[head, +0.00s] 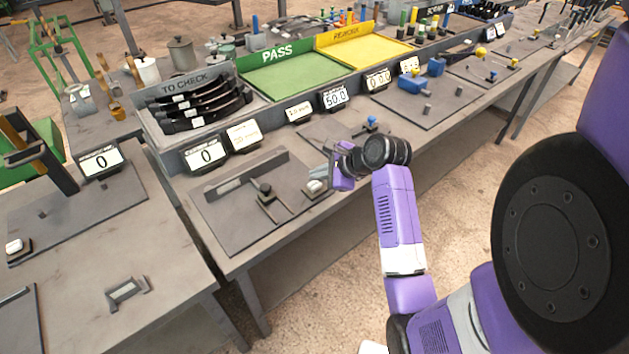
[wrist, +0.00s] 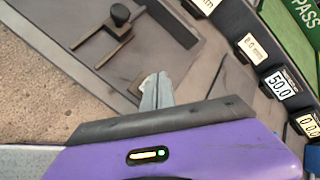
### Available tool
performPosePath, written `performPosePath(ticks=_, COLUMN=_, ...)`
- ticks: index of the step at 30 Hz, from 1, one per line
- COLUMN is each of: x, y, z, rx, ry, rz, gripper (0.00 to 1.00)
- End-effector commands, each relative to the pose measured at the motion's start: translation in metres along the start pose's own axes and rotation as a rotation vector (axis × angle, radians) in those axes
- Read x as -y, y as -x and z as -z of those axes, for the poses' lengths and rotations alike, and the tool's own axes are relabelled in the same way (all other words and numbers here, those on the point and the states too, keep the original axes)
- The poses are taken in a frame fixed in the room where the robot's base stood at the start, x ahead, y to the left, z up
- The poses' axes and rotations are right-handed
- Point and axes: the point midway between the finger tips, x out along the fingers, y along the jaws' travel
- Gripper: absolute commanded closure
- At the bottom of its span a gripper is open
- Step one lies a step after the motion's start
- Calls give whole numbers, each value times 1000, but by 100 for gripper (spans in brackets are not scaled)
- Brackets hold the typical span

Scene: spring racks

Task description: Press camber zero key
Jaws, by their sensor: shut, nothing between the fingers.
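A small white key (head: 315,186) on a dark base sits at the right front edge of a grey gauge plate (head: 235,222). My gripper (head: 329,180) is shut and empty, its tips right beside and above this key. In the wrist view the shut fingers (wrist: 156,92) cover most of the key; only part of its base (wrist: 136,86) shows. I cannot tell whether the tips touch it. A display (head: 206,156) behind the plate reads 0; its small label is unreadable. Another white key (head: 14,246) sits on the left bench, near a second display (head: 101,161) reading 0.
The plate carries a black-knobbed clamp (head: 265,188) and a long fence bar (head: 238,173). Behind stand a TO CHECK rack (head: 190,80) of dark leaf springs, a green PASS tray (head: 290,75) and a yellow tray (head: 365,50). The bench front edge is clear.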

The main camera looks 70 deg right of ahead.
Motion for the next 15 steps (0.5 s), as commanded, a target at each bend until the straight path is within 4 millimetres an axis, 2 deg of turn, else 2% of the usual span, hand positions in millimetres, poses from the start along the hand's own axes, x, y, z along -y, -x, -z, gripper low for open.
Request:
performPosePath(ticks=8, x=0, y=0, z=0, rx=0, ry=0, rz=0, gripper=100)
performPosePath(ticks=15, x=8, y=11, z=-8, rx=0, ry=-1, rz=-1, gripper=100)
